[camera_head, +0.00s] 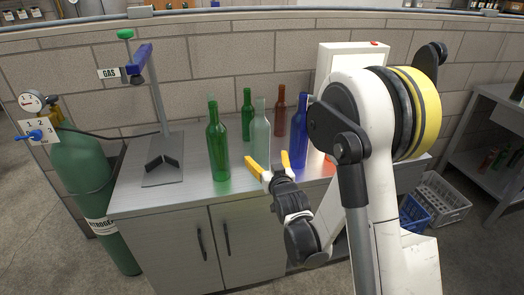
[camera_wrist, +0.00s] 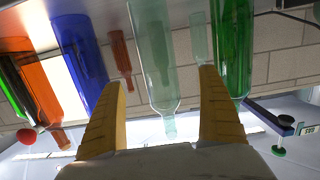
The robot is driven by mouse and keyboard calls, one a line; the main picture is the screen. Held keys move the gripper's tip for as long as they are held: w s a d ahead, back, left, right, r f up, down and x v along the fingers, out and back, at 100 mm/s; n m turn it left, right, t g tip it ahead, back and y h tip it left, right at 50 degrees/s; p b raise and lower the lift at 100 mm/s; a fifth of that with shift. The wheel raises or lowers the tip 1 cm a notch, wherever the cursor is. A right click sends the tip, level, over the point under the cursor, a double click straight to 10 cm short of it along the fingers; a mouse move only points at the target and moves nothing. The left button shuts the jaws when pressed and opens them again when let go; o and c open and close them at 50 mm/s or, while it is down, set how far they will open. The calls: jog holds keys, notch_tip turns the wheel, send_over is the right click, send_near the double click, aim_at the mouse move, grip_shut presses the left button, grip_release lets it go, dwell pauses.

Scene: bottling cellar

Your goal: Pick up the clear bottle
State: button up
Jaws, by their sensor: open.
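The clear bottle (camera_head: 261,138) stands upright on the metal counter (camera_head: 184,196), among several coloured bottles. My gripper (camera_head: 269,163) is open, with its yellow fingers low in front of the clear bottle. In the wrist view, which shows the scene upside down, the clear bottle (camera_wrist: 152,55) appears between the two fingers of my gripper (camera_wrist: 163,78). Nothing is held. I cannot tell how much gap is left between the fingertips and the glass.
A green bottle (camera_head: 217,148) stands left of the clear one and a blue bottle (camera_head: 300,138) right. Another green bottle (camera_head: 247,112) and a brown bottle (camera_head: 280,112) stand behind. A gas stand (camera_head: 158,105) is at the left. My arm hides the counter's right part.

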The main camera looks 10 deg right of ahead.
aim_at(263, 149)
jog(key=w, duration=0.3)
jog(key=w+p, duration=0.1)
jog(key=w, duration=0.1)
jog(key=shift+f, duration=0.35)
jog(key=w, duration=0.1)
jog(key=w+b, duration=0.2)
jog(key=w, duration=0.1)
jog(key=shift+w+d+f, duration=0.1)
jog(key=shift+d+f, duration=0.1)
jog(key=shift+f, duration=0.2)
jog(key=shift+w, duration=0.5)
jog(key=shift+r, duration=0.1)
jog(key=c, duration=1.5)
